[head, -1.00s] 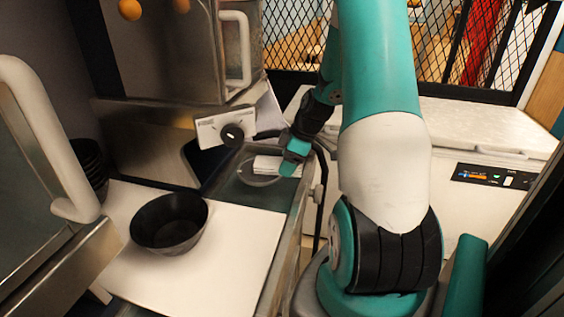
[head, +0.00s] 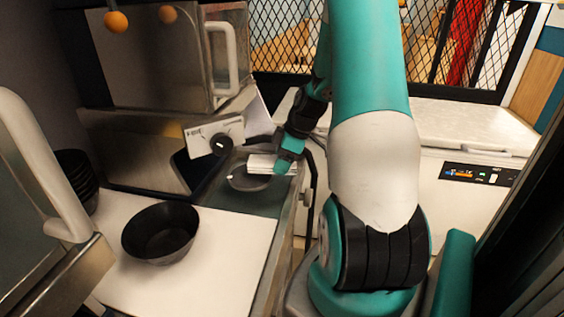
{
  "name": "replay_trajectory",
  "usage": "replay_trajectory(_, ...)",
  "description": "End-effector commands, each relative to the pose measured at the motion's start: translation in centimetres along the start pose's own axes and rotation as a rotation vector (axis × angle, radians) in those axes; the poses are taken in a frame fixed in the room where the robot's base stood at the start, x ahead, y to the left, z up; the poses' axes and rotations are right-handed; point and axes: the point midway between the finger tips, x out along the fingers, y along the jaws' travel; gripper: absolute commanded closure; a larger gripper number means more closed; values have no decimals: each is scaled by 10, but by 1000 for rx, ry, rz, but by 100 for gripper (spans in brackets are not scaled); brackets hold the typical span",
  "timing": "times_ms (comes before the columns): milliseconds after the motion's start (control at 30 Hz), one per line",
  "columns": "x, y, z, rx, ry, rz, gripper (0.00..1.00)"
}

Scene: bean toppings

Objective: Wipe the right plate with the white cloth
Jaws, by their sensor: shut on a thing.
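A small dark round plate (head: 248,183) lies on the glassy dark counter section behind the white board. It is the only plate I can make out. The white cloth (head: 262,162) looks like a flat folded piece at the plate's back edge. My gripper (head: 283,168) points down at the right side of the plate and is shut on the cloth. The fingertips partly cover the cloth and the plate's right edge. I cannot tell whether the cloth touches the plate.
A black bowl (head: 160,232) stands on the white board (head: 225,265) in front. More stacked dark bowls (head: 76,180) are at the left. A white chest unit (head: 470,135) is at the right.

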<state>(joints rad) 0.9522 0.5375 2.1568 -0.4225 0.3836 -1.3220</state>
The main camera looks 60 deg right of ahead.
Motion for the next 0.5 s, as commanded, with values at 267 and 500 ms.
replay_trajectory(267, -10, 0, 3, 1, 0, 2, 63)
replay_trajectory(500, -23, -4, 22, 2, 1, 2, 63)
